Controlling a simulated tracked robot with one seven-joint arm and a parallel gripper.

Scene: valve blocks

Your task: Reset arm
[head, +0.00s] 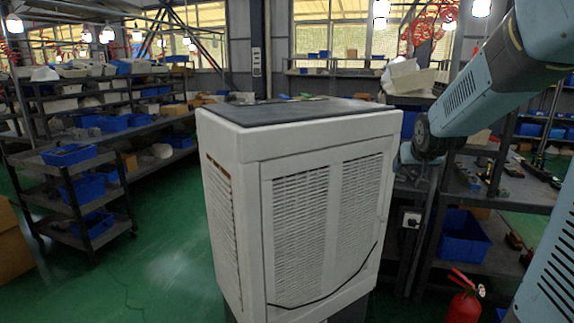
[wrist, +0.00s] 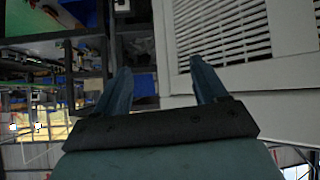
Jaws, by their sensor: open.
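My arm (head: 468,98) comes in from the right in the head view, a blue-grey link with a dark joint. The gripper itself is hard to make out there, beside the right side of a large white louvred cabinet (head: 320,215). In the wrist view my gripper (wrist: 160,78) shows two blue fingers spread apart with nothing between them. The cabinet's louvred face (wrist: 225,28) fills the upper right of that view, near the right finger. I cannot tell whether the gripper touches the cabinet. No valve block can be made out.
A shelf cart (head: 75,195) with blue bins stands at the left. Shelving (head: 520,195) with a blue bin (head: 462,240) stands right of the cabinet, close to my arm. A red fire extinguisher (head: 464,300) is at the lower right. Green floor (head: 165,265) is clear left of the cabinet.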

